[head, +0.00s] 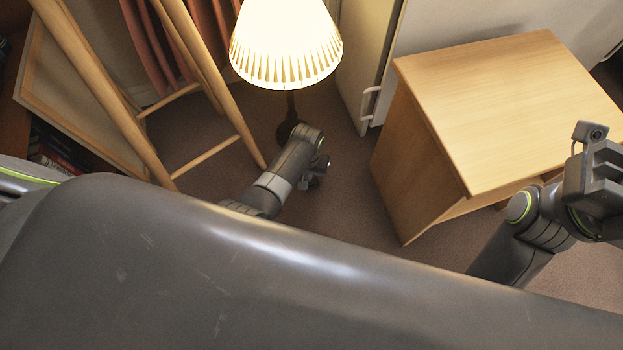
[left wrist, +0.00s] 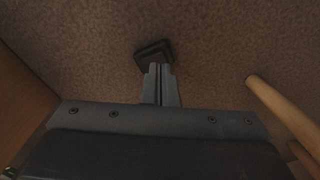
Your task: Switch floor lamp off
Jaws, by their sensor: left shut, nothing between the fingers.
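The floor lamp (head: 286,45) stands at the top middle of the head view, its pleated shade glowing brightly. Its dark pole runs down behind my left arm, and its foot is mostly hidden. My left gripper (head: 312,183) points down near the lamp, partly hidden by its own wrist. In the left wrist view its fingers (left wrist: 160,75) are shut and empty. A dark square-edged object (left wrist: 153,50) lies on the floor by the fingertips; I cannot tell whether it is the lamp's switch or base, or whether they touch. My right gripper (head: 598,185) is at the right edge, its jaw opening unclear.
A wooden desk (head: 500,100) stands right of the lamp, with a pale cabinet (head: 363,60) behind. A wooden easel (head: 205,85) stands left; a wooden leg (left wrist: 280,110) is close in the wrist view. Brown carpet (head: 335,205) is clear between lamp and desk.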

